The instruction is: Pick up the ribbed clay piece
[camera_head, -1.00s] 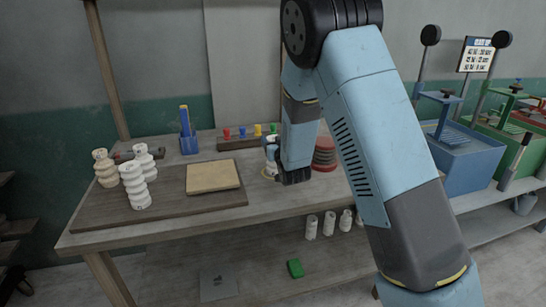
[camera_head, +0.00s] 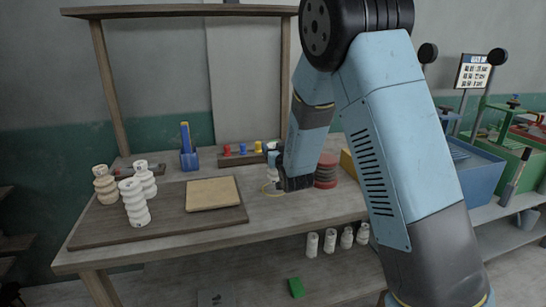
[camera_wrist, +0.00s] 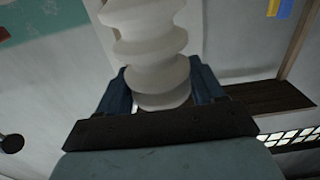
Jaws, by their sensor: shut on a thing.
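A pale ribbed clay piece (camera_wrist: 150,45) stands between the two blue fingers of my gripper (camera_wrist: 163,82) in the wrist view. The fingers are shut on it, one on each side, and its stacked rounded ridges stick out past them. In the head view my gripper (camera_head: 274,178) is over the right part of the workbench, and the piece is mostly hidden there by the fingers and the dark wrist. I cannot tell whether the piece touches the bench.
Three pale ribbed pieces (camera_head: 134,203) stand at the left on a dark board (camera_head: 165,218), beside a tan slab (camera_head: 212,193). A stack of reddish discs (camera_head: 326,172) is close right of my gripper. A blue holder (camera_head: 189,160) stands behind. Several pale pieces (camera_head: 330,241) stand on the lower shelf.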

